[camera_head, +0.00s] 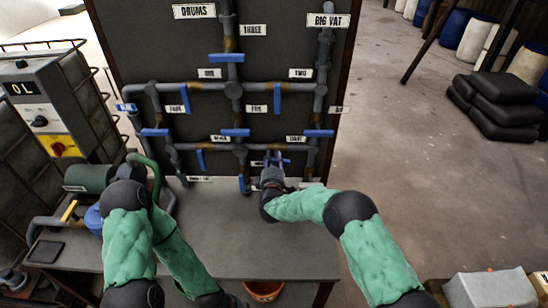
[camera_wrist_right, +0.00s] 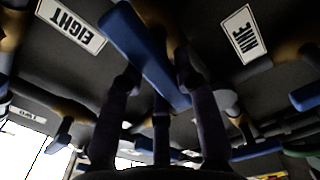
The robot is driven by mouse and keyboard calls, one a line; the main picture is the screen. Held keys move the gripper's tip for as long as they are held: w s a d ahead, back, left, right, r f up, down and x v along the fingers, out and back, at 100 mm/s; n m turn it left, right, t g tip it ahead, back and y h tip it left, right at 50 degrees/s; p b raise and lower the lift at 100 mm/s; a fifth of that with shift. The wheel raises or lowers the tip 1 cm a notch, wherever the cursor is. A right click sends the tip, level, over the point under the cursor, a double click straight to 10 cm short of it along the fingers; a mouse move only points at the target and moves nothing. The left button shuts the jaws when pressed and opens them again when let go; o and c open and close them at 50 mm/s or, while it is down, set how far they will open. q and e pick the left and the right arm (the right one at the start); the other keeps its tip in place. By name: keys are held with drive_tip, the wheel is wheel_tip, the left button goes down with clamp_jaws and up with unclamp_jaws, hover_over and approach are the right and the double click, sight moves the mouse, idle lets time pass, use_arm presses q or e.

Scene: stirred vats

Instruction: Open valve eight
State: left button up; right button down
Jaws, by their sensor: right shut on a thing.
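Valve eight has a blue lever handle (camera_wrist_right: 145,52) beside the EIGHT label (camera_wrist_right: 69,25), which shows upside down in the right wrist view. In the head view the EIGHT label (camera_head: 296,138) is on the lower right pipe. My right gripper (camera_head: 276,164) is at this handle, in front of the board. In the head view the gripper partly hides the handle. My left forearm folds down to the bottom edge; its gripper is out of frame.
A dark board (camera_head: 280,40) carries pipes and several other blue-handled valves. The SIX handle (camera_head: 318,133) is just above right; the NINE handle (camera_head: 241,183) is to the left. The bench (camera_head: 230,255) is clear in front. An orange bucket (camera_head: 264,290) stands below.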

drive_tip(key=shift+a+f+n, duration=0.1)
drive_tip(key=shift+f+n, duration=0.05)
drive_tip(key=shift+n, duration=0.95)
drive_tip(key=c, duration=0.9)
unclamp_jaws()
drive_tip(key=shift+s, duration=0.1)
drive_tip(key=s, duration=1.1)
drive_tip(key=shift+s, duration=0.4)
drive_tip(key=shift+s+f, duration=0.1)
